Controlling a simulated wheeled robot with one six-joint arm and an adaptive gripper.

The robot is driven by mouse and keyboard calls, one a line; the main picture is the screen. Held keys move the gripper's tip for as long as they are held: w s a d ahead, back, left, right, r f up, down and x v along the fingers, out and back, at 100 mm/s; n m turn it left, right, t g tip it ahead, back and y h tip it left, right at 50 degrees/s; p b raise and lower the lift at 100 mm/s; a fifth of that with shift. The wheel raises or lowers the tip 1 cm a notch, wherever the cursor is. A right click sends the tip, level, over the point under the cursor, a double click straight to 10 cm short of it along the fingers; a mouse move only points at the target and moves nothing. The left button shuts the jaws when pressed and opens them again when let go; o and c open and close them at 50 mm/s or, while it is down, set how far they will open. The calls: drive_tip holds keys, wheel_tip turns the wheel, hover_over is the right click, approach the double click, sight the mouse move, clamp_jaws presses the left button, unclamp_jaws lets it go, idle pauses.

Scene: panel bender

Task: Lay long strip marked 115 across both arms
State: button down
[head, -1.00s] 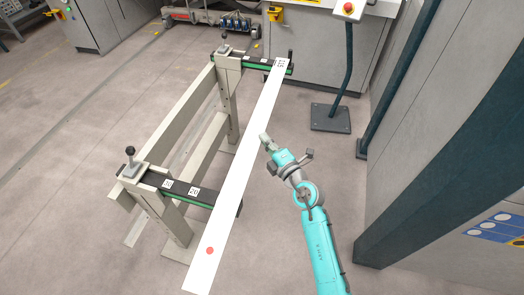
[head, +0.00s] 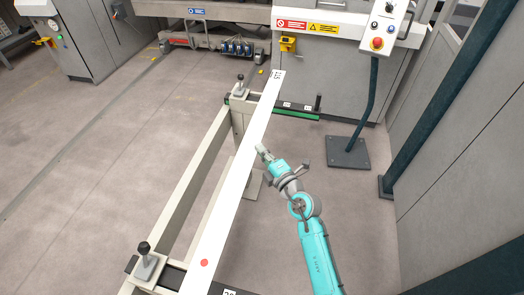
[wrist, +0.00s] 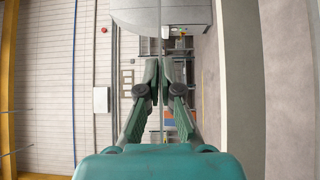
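The long white strip (head: 233,190), marked 115 at its far end and with a red dot near its near end, runs lengthwise in the head view. It passes over the far arm (head: 300,115) and the near arm (head: 172,277) of the beige stand, close to the posts. I cannot tell whether it touches them or hangs above. My gripper (head: 262,150) is at the strip's right edge, about midway along. In the wrist view its fingers (wrist: 165,70) are close together, with a thin line between them that fits the strip edge-on. The near arm is partly out of frame.
Knobbed posts (head: 239,85) and (head: 145,256) stand at the arms' left ends; a small upright stop (head: 318,102) is at the far arm's right end. A control pedestal (head: 349,152) and grey machine panels stand to the right. Floor between them is clear.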

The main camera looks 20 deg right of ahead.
wheel_tip(320, 180, down, 13)
idle(0.8)
drive_tip(key=shift+f, duration=0.25)
idle(0.7)
drive_tip(key=shift+s+d, duration=0.8)
drive_tip(key=shift+d, duration=0.3)
drive_tip(key=shift+s+d, duration=0.8)
drive_tip(key=shift+d, duration=0.25)
idle(3.4)
